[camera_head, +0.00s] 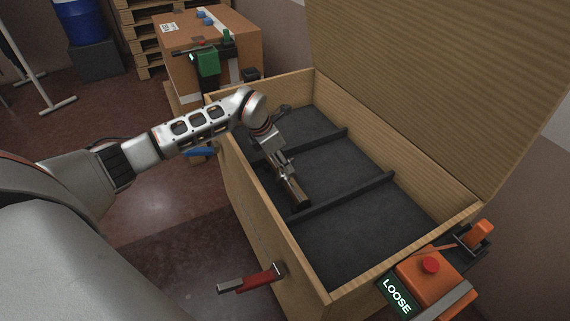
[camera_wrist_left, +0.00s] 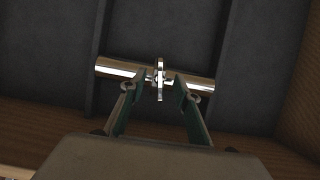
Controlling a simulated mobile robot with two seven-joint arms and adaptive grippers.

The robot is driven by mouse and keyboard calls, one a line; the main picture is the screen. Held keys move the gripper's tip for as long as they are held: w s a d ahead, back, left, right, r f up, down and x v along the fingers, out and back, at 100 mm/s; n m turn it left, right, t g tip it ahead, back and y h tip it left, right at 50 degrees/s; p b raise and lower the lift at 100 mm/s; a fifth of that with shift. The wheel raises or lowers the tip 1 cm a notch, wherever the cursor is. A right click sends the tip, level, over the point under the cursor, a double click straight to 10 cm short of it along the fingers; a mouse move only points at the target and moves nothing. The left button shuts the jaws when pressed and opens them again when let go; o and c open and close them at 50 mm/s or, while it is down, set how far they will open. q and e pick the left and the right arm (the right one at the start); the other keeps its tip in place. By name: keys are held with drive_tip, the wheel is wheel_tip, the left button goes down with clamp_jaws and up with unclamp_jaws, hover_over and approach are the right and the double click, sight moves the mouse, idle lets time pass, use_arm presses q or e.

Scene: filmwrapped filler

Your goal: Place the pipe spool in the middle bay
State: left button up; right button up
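The pipe spool (camera_wrist_left: 122,68) is a shiny metal pipe with a flange at its middle. In the head view it shows as a brownish bar (camera_head: 299,194) at the near-left side of the crate's middle bay (camera_head: 332,170), its lower end close to the near divider. My left gripper (camera_wrist_left: 160,78) reaches down over it, also seen in the head view (camera_head: 289,178). Its fingers stand on either side of the flange, with gaps to it. Whether the spool rests on the floor of the bay is hard to tell. My right gripper is not in view.
The wooden crate (camera_head: 262,238) has a raised lid (camera_head: 430,80) and two dark dividers (camera_head: 345,196). A red-handled clamp (camera_head: 262,279) sits on its near side. An orange device (camera_head: 436,282) with a LOOSE label is at the right corner. A cardboard box (camera_head: 180,48) stands behind.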

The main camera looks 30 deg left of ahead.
use_arm(q)
drive_tip(key=p+v, duration=0.2)
drive_tip(key=v, duration=0.8)
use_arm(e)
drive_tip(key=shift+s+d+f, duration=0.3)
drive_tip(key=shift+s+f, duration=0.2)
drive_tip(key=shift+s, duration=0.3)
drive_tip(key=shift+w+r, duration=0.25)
